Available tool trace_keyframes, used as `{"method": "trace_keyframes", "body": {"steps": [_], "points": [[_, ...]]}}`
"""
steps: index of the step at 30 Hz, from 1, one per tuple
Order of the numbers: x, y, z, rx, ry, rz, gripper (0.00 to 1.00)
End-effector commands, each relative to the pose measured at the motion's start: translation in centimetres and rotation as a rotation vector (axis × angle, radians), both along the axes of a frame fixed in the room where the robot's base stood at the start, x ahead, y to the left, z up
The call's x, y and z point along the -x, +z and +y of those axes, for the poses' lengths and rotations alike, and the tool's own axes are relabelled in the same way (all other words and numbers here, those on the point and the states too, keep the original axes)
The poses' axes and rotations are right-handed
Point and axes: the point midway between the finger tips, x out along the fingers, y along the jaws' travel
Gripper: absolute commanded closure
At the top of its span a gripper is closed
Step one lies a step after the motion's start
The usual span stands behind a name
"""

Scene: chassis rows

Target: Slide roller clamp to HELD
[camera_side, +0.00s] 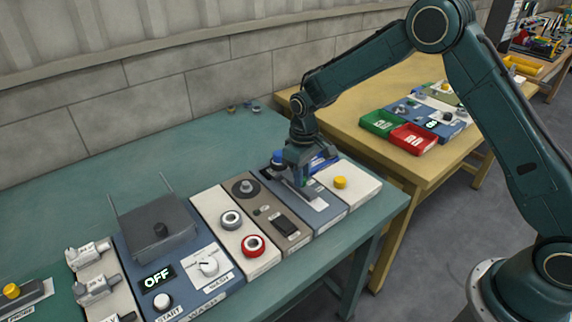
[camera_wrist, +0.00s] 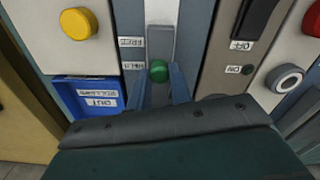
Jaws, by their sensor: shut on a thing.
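The roller clamp shows as a green round knob (camera_wrist: 159,70) on a grey upright strip (camera_wrist: 160,43) in the wrist view. It sits level with the HELD label (camera_wrist: 133,66), below the FREE label (camera_wrist: 131,42) in that picture; both labels read upside down. My gripper (camera_wrist: 160,88) has its two blue fingers on either side of the knob and is shut on it. In the side view my gripper (camera_side: 300,182) points down onto the blue-grey panel (camera_side: 328,209), and it hides the knob there.
A blue tray (camera_wrist: 88,83) with a label lies beside the clamp. A white panel with a yellow button (camera_side: 340,182) is to the right. A brown panel with a dark switch (camera_side: 286,227) is to the left. The teal bench (camera_side: 215,140) is mostly clear behind.

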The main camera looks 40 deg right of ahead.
Motion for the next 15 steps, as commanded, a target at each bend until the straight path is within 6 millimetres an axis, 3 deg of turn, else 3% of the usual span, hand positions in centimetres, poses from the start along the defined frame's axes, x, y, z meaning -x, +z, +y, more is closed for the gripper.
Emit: {"method": "trace_keyframes", "body": {"steps": [4, 14, 15], "points": [[-1.04, 0.03, 0.03, -0.001, 0.001, -0.002, 1.00], [-1.44, 0.11, 0.01, -0.001, 0.000, -0.009, 1.00], [-1.46, 0.12, 0.02, -0.001, 0.000, -0.010, 0.75]]}}
